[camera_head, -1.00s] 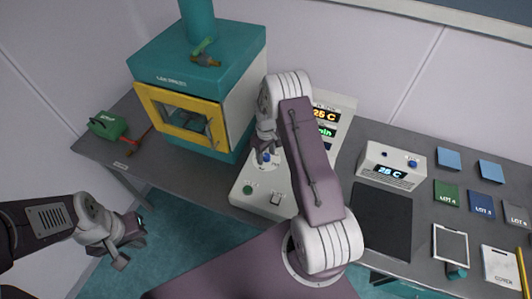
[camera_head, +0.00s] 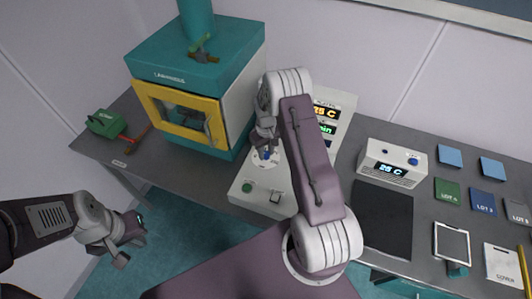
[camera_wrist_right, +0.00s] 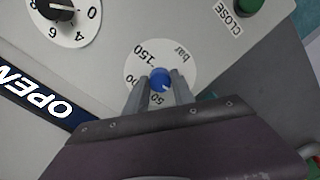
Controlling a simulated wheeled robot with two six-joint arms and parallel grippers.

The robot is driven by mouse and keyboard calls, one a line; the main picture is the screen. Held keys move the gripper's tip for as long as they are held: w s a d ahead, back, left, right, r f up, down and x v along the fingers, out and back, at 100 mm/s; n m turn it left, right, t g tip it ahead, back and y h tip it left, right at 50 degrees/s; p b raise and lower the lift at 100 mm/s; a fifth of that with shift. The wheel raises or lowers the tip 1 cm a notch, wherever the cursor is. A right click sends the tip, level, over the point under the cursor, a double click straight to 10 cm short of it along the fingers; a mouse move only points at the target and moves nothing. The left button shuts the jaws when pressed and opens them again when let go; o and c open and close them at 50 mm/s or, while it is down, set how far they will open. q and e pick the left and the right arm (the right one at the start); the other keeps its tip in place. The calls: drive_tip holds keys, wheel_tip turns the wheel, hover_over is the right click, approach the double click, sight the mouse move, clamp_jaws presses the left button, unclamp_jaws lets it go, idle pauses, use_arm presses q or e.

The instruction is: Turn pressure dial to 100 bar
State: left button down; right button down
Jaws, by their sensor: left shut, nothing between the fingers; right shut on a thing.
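The pressure dial is a blue knob (camera_wrist_right: 160,78) on a round white scale (camera_wrist_right: 140,66), seen in the right wrist view with "150", "50" and "bar" printed around it. A small white mark shows on the knob's lower side, but I cannot tell its exact reading. My right gripper (camera_wrist_right: 160,88) is shut on the knob, one finger on either side, partly covering the scale. In the head view, my right gripper (camera_head: 265,142) is over the blue knob (camera_head: 266,153) on the sloped control panel. My left gripper (camera_head: 128,246) is shut and empty at the lower left, away from the bench.
A black dial (camera_wrist_right: 57,8) and a green CLOSE button (camera_wrist_right: 250,5) are near the knob in the wrist view. The teal and yellow press (camera_head: 190,110) stands left of the panel. A small temperature box (camera_head: 392,165) stands right. My right arm hides part of the panel.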

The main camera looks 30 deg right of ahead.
drive_tip(key=m+b, duration=0.1)
drive_tip(key=m, duration=0.5)
drive_tip(key=shift+w+b, duration=0.1)
drive_tip(key=shift+b, duration=0.2)
drive_tip(key=m+b, duration=0.1)
drive_tip(key=m, duration=0.5)
drive_tip(key=shift+r+m, duration=0.1)
drive_tip(key=shift+m, duration=0.3)
drive_tip(key=m, duration=0.6)
drive_tip(key=shift+b, duration=0.3)
drive_tip(key=m, duration=0.6)
drive_tip(key=shift+w, duration=0.1)
drive_tip(key=shift+m, duration=0.3)
drive_tip(key=c, duration=1.1)
unclamp_jaws()
